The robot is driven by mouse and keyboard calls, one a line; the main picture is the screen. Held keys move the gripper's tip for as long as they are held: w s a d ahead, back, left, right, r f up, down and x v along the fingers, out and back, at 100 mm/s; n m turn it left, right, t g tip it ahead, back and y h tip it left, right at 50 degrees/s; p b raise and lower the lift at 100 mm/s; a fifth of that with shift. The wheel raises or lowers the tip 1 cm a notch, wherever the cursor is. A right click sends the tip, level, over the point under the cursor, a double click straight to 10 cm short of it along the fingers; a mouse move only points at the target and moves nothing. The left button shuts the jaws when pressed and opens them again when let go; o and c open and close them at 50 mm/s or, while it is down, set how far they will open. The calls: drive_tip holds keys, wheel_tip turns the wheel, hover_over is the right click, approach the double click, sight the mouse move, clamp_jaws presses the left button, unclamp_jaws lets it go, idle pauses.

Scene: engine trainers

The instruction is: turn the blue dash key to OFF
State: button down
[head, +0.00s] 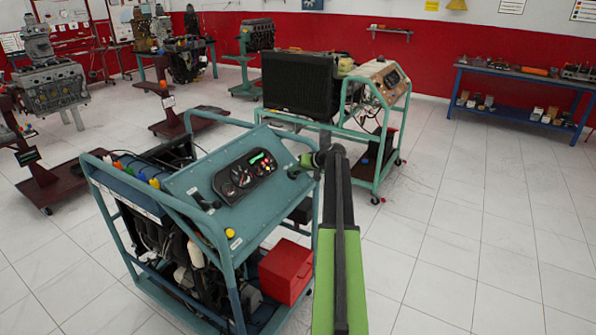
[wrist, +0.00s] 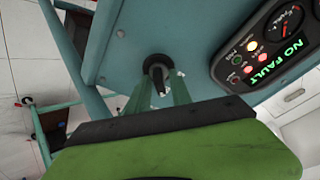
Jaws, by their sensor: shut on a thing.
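The blue trainer's sloping dash panel (head: 205,180) is near the middle of the head view, and its blue face (wrist: 205,40) fills the top of the wrist view. My gripper (head: 309,161) is at the panel's right edge. In the wrist view its green fingers (wrist: 158,88) stand on either side of the dash key (wrist: 158,78), shut on it. The key looks dark and sits in a round black switch. The gripper hides the key in the head view. I cannot read any OFF marking.
The gauge cluster (wrist: 268,45) beside the key shows a green NO FAULT display and lit lamps. A red box (head: 285,270) sits low in the trainer's frame. A second trainer with a black radiator (head: 300,85) stands behind. Floor at right is clear.

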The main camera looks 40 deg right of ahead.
drive_tip(key=shift+w, duration=0.15)
drive_tip(key=shift+n, duration=0.3)
drive_tip(key=n, duration=0.2)
drive_tip(key=shift+n+y+b, duration=0.3)
drive_tip(key=shift+y+b, duration=0.05)
drive_tip(key=shift+y, duration=0.05)
drive_tip(key=n, duration=0.2)
drive_tip(key=n+y, duration=0.1)
drive_tip(key=n, duration=0.3)
drive_tip(key=shift+s, duration=0.25)
drive_tip(key=shift+n, duration=0.4)
